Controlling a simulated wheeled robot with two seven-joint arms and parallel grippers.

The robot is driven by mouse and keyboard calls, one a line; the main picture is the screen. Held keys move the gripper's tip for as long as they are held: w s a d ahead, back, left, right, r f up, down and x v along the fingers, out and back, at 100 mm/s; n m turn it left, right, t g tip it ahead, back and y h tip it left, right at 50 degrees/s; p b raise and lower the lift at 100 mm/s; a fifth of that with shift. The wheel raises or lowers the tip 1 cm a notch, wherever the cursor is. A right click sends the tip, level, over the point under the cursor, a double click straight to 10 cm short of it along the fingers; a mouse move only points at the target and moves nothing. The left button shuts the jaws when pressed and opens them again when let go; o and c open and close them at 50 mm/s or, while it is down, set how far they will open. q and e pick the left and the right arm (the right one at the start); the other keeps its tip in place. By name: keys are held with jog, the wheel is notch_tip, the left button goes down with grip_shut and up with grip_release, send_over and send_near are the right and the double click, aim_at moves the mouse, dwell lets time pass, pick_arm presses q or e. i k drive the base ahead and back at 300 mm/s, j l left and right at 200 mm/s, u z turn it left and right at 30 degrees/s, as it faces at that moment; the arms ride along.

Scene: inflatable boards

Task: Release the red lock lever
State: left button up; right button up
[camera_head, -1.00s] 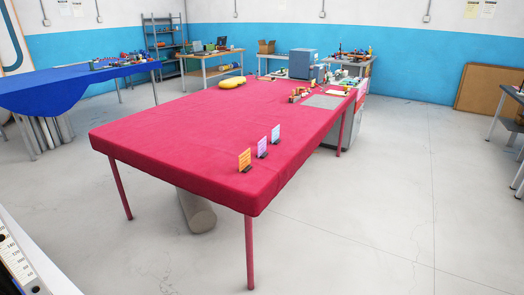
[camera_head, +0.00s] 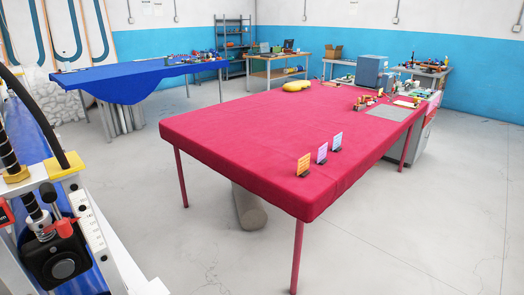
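At the left edge stands part of a white-framed machine (camera_head: 88,225) with a blue surface, a printed scale and threaded rods. A small red lever-like part (camera_head: 61,227) sits on a black block with a round grey face (camera_head: 63,268); it may be the red lock lever, but I cannot tell its lock state. Another red piece (camera_head: 5,213) is cut off by the left edge. Neither of my grippers is in view.
A red-covered table (camera_head: 270,135) with three small cards fills the middle. A blue-covered table (camera_head: 135,78) stands behind, with shelves and workbenches along the wall. Grey floor (camera_head: 160,240) is clear between the machine and the red table.

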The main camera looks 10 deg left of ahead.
aim_at(47, 192)
jog(key=k+j+u, duration=0.1)
jog(key=u, duration=0.4)
jog(key=j+u, duration=0.2)
jog(key=u, duration=0.3)
jog(key=j+u, duration=0.2)
jog(key=u, duration=0.3)
